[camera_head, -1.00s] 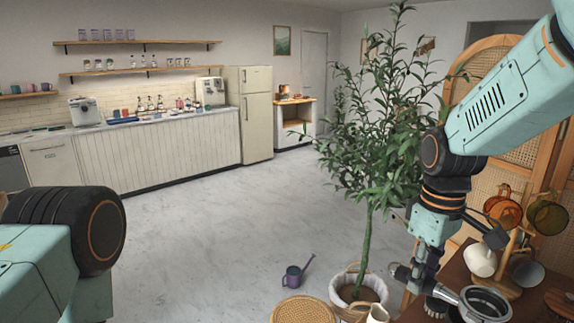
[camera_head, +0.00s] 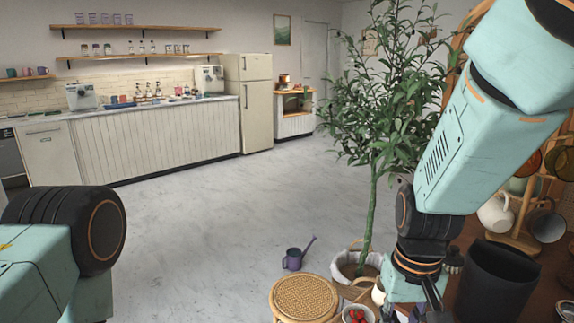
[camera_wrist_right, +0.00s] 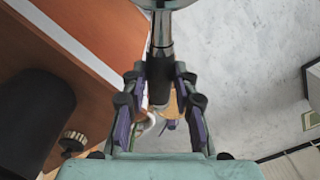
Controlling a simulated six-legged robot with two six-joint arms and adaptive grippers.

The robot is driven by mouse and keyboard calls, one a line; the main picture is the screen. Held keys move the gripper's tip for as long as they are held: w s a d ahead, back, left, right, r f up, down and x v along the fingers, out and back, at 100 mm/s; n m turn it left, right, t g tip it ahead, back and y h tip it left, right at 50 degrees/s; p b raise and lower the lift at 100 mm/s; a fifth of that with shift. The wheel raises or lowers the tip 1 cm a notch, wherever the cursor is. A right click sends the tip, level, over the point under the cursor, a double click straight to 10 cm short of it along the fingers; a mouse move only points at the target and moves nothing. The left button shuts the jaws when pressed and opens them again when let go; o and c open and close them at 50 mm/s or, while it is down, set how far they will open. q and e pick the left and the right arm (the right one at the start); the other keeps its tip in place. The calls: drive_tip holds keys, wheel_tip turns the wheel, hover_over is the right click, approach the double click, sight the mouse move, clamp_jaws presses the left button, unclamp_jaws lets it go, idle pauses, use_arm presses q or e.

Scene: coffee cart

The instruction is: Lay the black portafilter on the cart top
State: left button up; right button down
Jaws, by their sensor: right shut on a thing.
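In the right wrist view the portafilter's black handle (camera_wrist_right: 160,80) lies between the fingers of my right gripper (camera_wrist_right: 162,92), which is shut on it. Its metal neck and part of the round head show at the top edge of that view. The portafilter is held near the cart's edge, with floor on the right; its height is unclear. In the head view my right gripper (camera_head: 430,305) is at the bottom, partly cut off, and the portafilter is not clearly visible. The brown cart top (camera_head: 548,283) is at the lower right. My left gripper is out of view.
A black cylindrical container (camera_head: 497,283) stands on the cart, beside a mug stand with a white mug (camera_head: 496,213). A potted tree (camera_head: 370,180), a woven stool (camera_head: 304,297) and a bowl (camera_head: 357,314) are left of the cart.

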drive_tip(key=f+b, duration=0.1)
drive_tip(key=f, duration=0.1)
drive_tip(key=f+b, duration=0.1)
drive_tip(key=f, duration=0.1)
drive_tip(key=shift+s+b, duration=0.3)
drive_tip(key=shift+s, duration=0.05)
drive_tip(key=shift+f+b, duration=0.3)
drive_tip(key=shift+f, duration=0.1)
drive_tip(key=shift+r, duration=0.1)
